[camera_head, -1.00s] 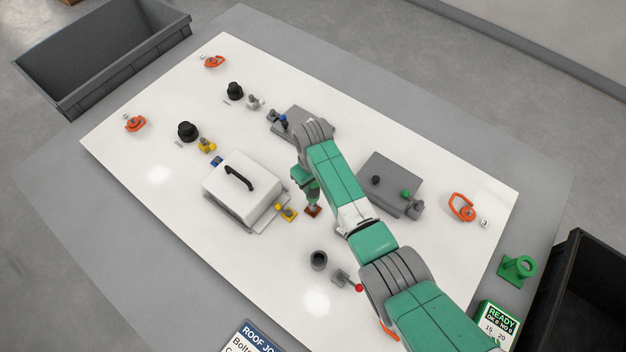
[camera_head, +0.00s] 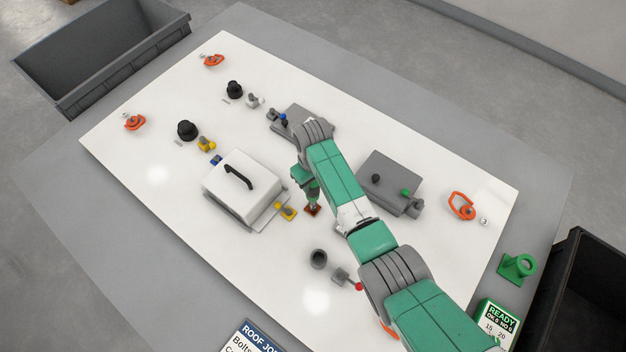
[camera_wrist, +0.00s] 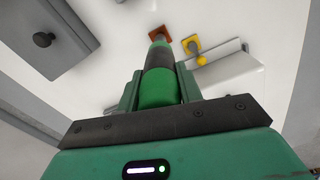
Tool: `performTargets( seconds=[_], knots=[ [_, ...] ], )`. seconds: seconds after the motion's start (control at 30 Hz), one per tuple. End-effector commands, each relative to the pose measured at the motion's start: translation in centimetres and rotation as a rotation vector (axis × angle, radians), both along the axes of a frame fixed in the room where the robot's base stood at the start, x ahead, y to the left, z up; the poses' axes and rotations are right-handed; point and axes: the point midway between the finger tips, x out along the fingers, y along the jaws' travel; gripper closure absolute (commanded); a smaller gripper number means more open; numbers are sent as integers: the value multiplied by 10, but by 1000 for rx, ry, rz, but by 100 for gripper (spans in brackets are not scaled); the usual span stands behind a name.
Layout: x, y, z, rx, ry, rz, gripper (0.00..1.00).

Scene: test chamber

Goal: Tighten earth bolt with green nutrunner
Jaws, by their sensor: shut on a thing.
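My gripper (camera_head: 308,182) is shut on the green nutrunner (camera_wrist: 158,88), a green and black cylinder with a grey tip. The nutrunner points down at the table panel, and its lower end shows in the head view (camera_head: 312,196).
A white box with a black handle (camera_head: 237,182) and a yellow fitting (camera_head: 286,211) stand close left of the plate. A grey box (camera_head: 388,180) is to the right. A dark grey cup (camera_head: 318,259) stands in front. A green holder (camera_head: 518,267) is at the right edge.

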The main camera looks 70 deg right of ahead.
Motion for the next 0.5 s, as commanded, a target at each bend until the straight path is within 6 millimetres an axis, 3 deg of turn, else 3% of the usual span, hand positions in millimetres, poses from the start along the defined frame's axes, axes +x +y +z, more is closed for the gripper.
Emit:
performTargets(
  seconds=[0.5],
  knots=[
    [1, -1, -4, -2, -1, 0, 96]
  ],
)
